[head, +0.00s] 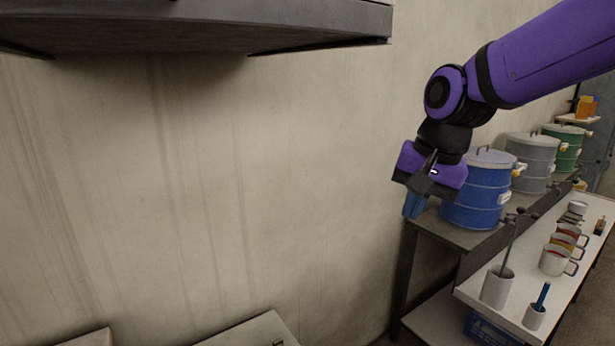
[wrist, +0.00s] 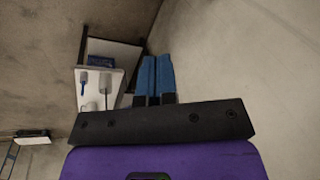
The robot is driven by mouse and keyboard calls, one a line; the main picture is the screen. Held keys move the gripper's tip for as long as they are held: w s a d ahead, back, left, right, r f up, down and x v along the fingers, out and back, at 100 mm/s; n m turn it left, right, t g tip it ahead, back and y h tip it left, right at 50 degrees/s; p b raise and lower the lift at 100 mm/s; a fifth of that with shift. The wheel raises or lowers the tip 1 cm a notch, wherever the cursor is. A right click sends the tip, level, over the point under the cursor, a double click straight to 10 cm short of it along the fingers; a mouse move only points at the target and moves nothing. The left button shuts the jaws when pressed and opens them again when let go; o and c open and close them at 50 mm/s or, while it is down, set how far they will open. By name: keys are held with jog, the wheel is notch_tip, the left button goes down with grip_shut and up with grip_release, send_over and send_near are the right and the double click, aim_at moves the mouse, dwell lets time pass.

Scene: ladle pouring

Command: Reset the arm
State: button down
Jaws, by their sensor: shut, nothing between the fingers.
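My arm is purple and black and reaches in from the upper right of the head view. My gripper (head: 413,206) hangs at its end with blue fingers pointing down, in front of the bare wall and just left of the blue drum. In the wrist view my gripper (wrist: 157,58) shows two blue fingers side by side, closed together. Nothing is held between them. The fingers look clear of the drum and the table.
A blue drum (head: 476,195), a grey drum (head: 533,160) and a green drum (head: 568,148) stand on a back bench. A white table (head: 478,286) in front holds mugs (head: 552,262) and a holder (head: 496,288) with a ladle. A dark shelf (head: 200,25) overhangs at upper left. The wall between is bare.

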jog(key=s+d+r+n+t+h, duration=0.2)
jog(key=s+d+n+t, duration=0.1)
jog(key=s+d, duration=1)
jog(key=s+n, duration=0.1)
jog(key=s, duration=0.2)
jog(key=shift+s+d+r, duration=0.2)
jog(key=shift+s+d, duration=0.05)
